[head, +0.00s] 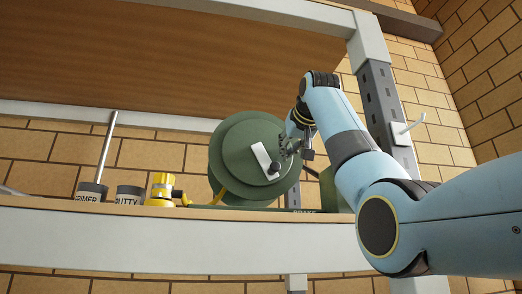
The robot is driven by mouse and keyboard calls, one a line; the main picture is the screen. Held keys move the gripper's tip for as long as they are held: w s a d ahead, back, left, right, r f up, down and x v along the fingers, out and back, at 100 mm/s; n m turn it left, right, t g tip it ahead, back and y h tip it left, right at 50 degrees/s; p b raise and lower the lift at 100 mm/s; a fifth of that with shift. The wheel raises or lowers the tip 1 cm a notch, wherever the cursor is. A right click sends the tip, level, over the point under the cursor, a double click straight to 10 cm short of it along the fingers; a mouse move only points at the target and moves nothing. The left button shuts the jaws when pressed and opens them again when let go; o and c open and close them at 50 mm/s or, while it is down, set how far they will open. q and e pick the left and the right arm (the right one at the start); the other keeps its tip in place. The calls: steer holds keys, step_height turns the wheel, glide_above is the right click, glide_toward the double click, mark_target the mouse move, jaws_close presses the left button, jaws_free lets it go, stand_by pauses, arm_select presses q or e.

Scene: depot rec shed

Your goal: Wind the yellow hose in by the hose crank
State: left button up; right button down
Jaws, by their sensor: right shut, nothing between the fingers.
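The dark green hose reel (229,145) stands on the shelf, its round face toward me. The hose crank (261,158), a pale flat arm with a dark hub at its lower end, lies tilted across the reel's face. A short length of yellow hose (219,195) shows at the reel's lower left. A yellow fitting (160,190) sits on the shelf left of the reel. My right gripper (287,148) is shut and empty at the reel's right side, just right of the crank. I cannot tell whether it touches the reel. A grip on the crank is not clearly visible. My left gripper is out of view.
Two cans, one marked PUTTY (128,195) and one ending in "IMER" (91,191), stand left of the fitting. A grey rod (107,147) rises by them. A green part marked BRAKE (304,211) lies below the reel. A grey post (385,105) with a hook (409,128) stands right.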

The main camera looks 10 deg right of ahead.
stand_by(0.3)
steer(key=shift+a+f+b, duration=0.25)
steer(key=shift+f+b, duration=0.45)
steer(key=shift+f, duration=0.2)
steer(key=shift+a+f, duration=0.15)
